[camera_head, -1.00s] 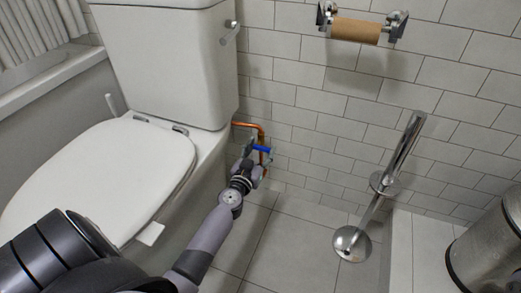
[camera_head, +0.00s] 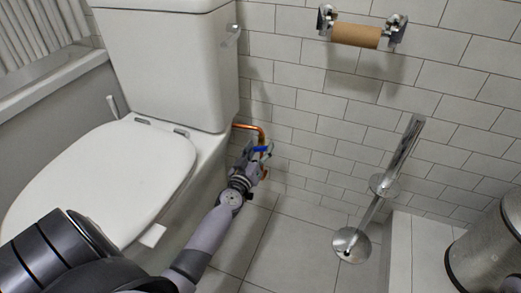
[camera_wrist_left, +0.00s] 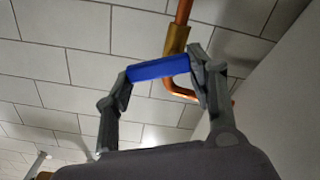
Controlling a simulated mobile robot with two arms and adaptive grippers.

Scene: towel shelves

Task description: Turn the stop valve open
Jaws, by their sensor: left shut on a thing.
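The stop valve's blue handle (camera_head: 261,149) sits on the copper pipe (camera_head: 244,126) low on the tiled wall, right of the toilet. My left gripper (camera_head: 259,152) is at the handle, its arm coming up from the lower left. In the left wrist view, the blue handle (camera_wrist_left: 160,69) spans between the two fingertips of the left gripper (camera_wrist_left: 161,66), which is shut on it. The brass fitting (camera_wrist_left: 177,39) and copper pipe show just behind. The gripper partly hides the valve in the head view. My right gripper is not in view.
The toilet (camera_head: 165,75) stands close to the left of my arm. A chrome brush stand (camera_head: 381,190) and a metal bin (camera_head: 488,250) are at the right. The tiled floor (camera_head: 290,240) between is clear.

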